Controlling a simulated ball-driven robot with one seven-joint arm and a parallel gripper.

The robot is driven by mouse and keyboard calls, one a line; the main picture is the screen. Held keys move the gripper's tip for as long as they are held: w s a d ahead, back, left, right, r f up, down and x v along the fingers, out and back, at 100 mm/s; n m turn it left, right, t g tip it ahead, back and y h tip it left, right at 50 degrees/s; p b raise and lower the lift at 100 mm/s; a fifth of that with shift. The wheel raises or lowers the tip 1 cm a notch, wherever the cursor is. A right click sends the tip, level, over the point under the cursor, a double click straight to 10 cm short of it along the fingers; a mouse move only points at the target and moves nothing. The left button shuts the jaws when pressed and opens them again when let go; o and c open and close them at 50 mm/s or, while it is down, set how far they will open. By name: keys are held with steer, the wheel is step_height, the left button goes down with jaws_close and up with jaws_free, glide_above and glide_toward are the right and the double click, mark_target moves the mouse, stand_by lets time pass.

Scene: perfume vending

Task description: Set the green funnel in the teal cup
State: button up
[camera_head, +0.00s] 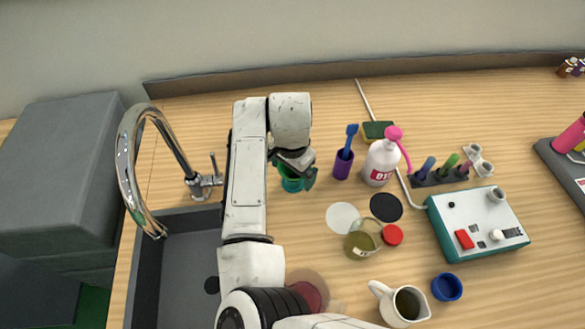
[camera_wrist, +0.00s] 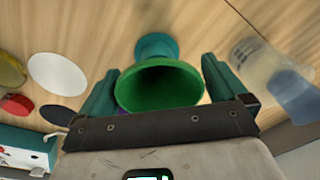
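The green funnel (camera_wrist: 160,88) shows its wide mouth to the wrist camera. It sits over the teal cup (camera_wrist: 157,45), partly hiding it. A narrow gap shows beside the right finger; contact at the left finger is unclear. How deep the funnel's stem sits in the cup is hidden.
The purple holder (camera_head: 343,163) and white pump bottle (camera_head: 381,162) stand right of the cup. The sink (camera_head: 180,265) and faucet (camera_head: 165,150) lie left. A clear container with blue (camera_wrist: 290,95) is right of my gripper in the wrist view.

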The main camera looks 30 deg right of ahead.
steer(key=shift+r, duration=0.1)
step_height(320, 180, up, 11)
steer(key=b, duration=0.1)
steer(key=shift+s+a+f, duration=0.2)
steer(key=shift+s, duration=0.2)
